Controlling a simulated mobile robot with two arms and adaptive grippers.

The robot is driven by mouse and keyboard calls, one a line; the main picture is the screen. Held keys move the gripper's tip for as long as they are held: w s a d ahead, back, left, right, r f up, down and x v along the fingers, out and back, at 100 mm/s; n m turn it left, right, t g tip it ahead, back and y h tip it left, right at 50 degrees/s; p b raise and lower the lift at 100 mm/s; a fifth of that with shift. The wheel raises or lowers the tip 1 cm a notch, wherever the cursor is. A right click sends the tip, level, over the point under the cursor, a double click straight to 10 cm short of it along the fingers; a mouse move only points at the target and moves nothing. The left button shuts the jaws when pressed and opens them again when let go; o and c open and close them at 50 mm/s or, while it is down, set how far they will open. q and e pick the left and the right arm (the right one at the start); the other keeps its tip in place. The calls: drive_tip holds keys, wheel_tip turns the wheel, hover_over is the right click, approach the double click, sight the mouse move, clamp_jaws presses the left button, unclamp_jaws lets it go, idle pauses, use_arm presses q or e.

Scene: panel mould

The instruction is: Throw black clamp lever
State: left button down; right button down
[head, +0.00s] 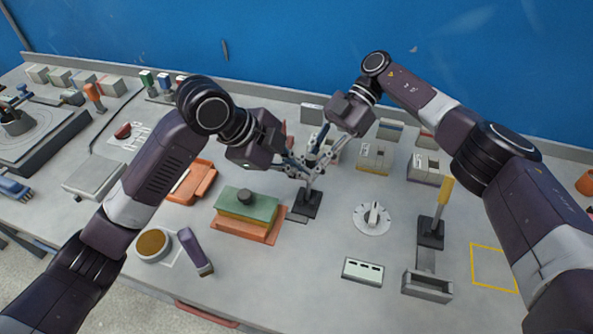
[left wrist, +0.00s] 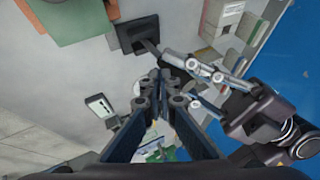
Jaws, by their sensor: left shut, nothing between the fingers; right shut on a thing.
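The black clamp (head: 307,203) stands on the table right of the green-topped mould, its lever rising towards both grippers. In the left wrist view its dark base (left wrist: 138,33) and a short thin rod show; the lever's upper part is mostly hidden. My right gripper (head: 319,172) comes down from the upper right and is shut on the lever, as far as the crowded fingers show. My left gripper (head: 302,174) is shut and empty close beside it. In the left wrist view its fingertips (left wrist: 160,82) meet just left of the right gripper's fingers (left wrist: 195,72).
The green-topped block (head: 245,207) on an orange plate is left of the clamp. A round dial (head: 373,217) and a yellow-handled lever (head: 441,200) stand to the right. Small boxes (head: 375,157) stand behind. The table in front of the clamp is fairly clear.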

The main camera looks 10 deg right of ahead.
drive_tip(key=shift+a, duration=0.1)
use_arm(q)
drive_tip(key=shift+w+d, duration=0.2)
drive_tip(key=shift+w, duration=0.45)
use_arm(e)
drive_tip(key=shift+s+a+r, duration=0.15)
drive_tip(key=shift+s+a, duration=0.05)
